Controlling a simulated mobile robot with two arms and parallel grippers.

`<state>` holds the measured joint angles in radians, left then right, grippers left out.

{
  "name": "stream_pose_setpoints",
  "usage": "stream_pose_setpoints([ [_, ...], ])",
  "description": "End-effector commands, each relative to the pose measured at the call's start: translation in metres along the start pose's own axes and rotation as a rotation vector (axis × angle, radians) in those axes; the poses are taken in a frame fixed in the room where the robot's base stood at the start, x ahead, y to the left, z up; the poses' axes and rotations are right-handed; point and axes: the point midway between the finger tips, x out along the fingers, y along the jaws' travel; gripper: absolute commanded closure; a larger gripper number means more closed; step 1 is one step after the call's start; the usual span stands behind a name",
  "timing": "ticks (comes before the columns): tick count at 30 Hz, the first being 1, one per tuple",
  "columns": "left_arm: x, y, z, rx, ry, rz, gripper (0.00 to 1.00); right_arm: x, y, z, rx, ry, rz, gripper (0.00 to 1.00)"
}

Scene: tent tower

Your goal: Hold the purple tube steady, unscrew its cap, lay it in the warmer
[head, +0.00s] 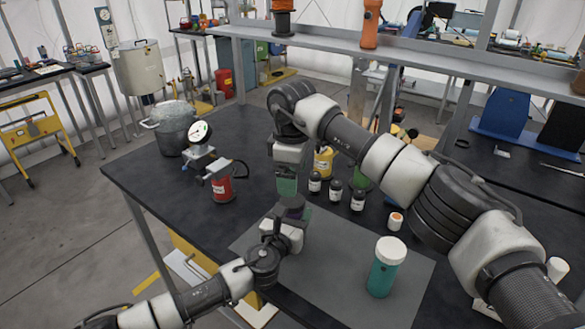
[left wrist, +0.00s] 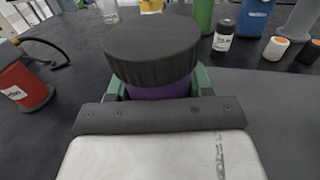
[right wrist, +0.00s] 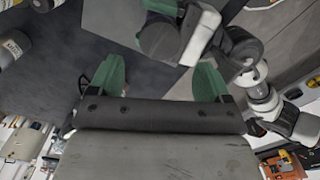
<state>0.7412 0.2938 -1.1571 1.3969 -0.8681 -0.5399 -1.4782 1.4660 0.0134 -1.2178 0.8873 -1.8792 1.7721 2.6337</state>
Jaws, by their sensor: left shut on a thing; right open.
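The purple tube (left wrist: 160,91) is held in my left gripper, with its wide ribbed black cap (left wrist: 152,50) on top. Most of the tube is hidden under the cap and behind the gripper. In the head view the dark cap (head: 291,202) shows above my left gripper (head: 289,213), over the grey mat. My right gripper (head: 287,187) is open and empty, close behind and above the cap in the head view. In the right wrist view its green fingers (right wrist: 158,77) are spread apart, and the cap (right wrist: 160,38) lies beyond them, not between them. I cannot pick out the warmer.
A teal jar with a white lid (head: 385,266) stands on the grey mat (head: 335,255). Several small black bottles (head: 336,190) and an orange-topped vial (head: 395,221) stand behind. A red canister (head: 222,186), a gauge (head: 200,133) and a metal pot (head: 172,128) are at the left.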

Motion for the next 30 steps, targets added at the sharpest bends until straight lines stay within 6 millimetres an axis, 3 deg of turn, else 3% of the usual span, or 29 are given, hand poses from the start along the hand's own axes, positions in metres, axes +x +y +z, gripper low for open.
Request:
stream_pose_setpoints([
  [6,-0.001,0.000,-0.002,0.000,0.003,0.000,1.00,0.037,0.000,0.000,-0.002,-0.001,-0.002,0.21],
  [12,-0.001,0.000,-0.002,0.000,0.003,0.000,1.00,0.059,0.000,0.000,-0.002,0.000,-0.002,0.21],
  [23,-0.001,0.000,-0.002,0.000,0.003,0.000,1.00,0.065,0.000,0.000,-0.003,0.000,0.000,0.21],
  [30,0.000,0.000,-0.002,0.000,0.003,0.000,1.00,0.065,0.000,0.000,-0.003,0.000,0.000,0.55],
])
